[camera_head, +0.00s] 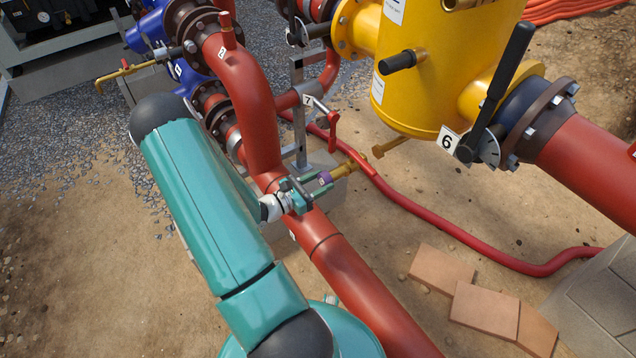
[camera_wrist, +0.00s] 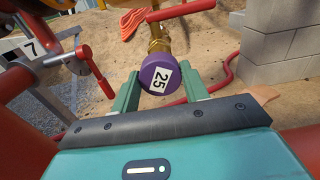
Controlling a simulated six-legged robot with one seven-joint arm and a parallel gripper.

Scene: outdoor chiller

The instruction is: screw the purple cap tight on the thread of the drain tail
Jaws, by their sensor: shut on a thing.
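The purple cap (camera_wrist: 158,74) with a white label "25" faces me in the wrist view. It sits at the end of the brass drain tail (camera_wrist: 155,34), in line with it. The cap also shows small in the head view (camera_head: 325,178), against the drain tail (camera_head: 344,170). My gripper (camera_wrist: 162,84) has its two green fingers on either side of the cap and is shut on it. The thread is hidden behind the cap, so I cannot tell how far the cap is on.
A large red pipe (camera_head: 330,262) runs close under my gripper. A red-handled valve marked 7 (camera_head: 328,118) stands beside the tail. A yellow vessel (camera_head: 425,75) and black lever marked 6 (camera_head: 497,90) are at right. A red hose (camera_head: 440,228) lies on the ground.

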